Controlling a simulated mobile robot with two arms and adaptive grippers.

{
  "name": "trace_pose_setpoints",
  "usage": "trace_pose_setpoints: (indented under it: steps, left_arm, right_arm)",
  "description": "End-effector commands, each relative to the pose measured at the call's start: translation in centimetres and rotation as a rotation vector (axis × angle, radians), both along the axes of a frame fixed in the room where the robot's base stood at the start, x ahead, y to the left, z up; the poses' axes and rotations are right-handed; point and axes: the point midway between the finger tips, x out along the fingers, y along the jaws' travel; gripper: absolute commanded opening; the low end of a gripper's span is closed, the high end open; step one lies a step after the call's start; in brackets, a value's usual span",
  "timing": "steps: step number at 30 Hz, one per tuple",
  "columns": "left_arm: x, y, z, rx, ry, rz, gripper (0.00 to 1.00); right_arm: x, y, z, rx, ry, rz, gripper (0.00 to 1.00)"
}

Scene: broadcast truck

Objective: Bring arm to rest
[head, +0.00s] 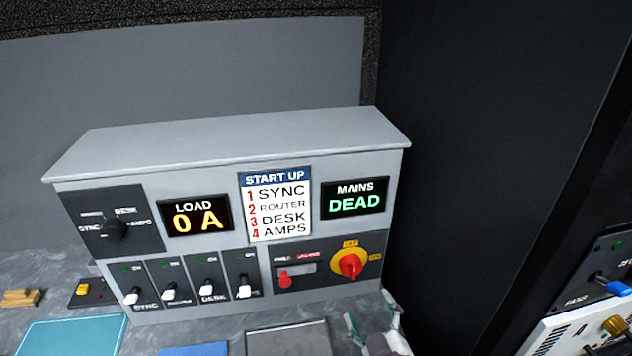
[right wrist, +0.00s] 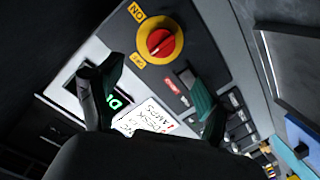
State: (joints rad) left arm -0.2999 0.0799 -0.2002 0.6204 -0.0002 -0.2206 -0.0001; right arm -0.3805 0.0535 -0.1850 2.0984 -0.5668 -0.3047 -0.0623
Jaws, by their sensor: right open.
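My right gripper (head: 371,316) shows at the bottom edge of the head view, in front of the lower right part of a grey power panel (head: 240,150). In the right wrist view its two fingers (right wrist: 152,70) stand apart, and nothing is between them. The red and yellow rotary switch (head: 350,263) is above the gripper in the head view. The switch also shows beyond the fingertips in the right wrist view (right wrist: 160,43). I cannot see my left gripper.
The panel has a LOAD display (head: 195,215) reading 0 A and a MAINS display (head: 354,198) reading DEAD. A blue-levered unit (head: 612,285) stands at the right.

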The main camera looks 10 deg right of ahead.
Motion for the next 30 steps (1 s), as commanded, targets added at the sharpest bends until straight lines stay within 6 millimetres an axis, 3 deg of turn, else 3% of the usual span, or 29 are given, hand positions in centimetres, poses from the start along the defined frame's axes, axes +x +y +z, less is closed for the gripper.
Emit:
trace_pose_setpoints:
  steps: [5,11,18,28,30]
  left_arm:
    - [0.0,0.0,0.0,0.000,0.000,0.000,0.00]
    - [0.0,0.0,0.0,0.000,-0.001,0.000,0.00]
    - [0.0,-0.1,0.0,-0.001,-0.001,0.000,0.00]
    - [0.0,0.0,0.0,-0.001,-0.001,0.000,0.00]
    - [0.1,-0.1,-0.3,0.000,-0.002,0.000,0.00]
  right_arm:
    - [-1.4,-1.8,-1.7,0.061,0.131,-0.075,0.80]
    - [-7.1,-4.2,-6.0,0.212,0.500,-0.220,0.80]
    - [-13.5,-4.2,-8.4,0.305,0.815,-0.285,0.80]
    - [-21.3,-3.1,-9.0,0.354,1.150,-0.307,0.80]
    - [-20.5,-3.1,-11.5,0.351,1.151,-0.310,0.80]
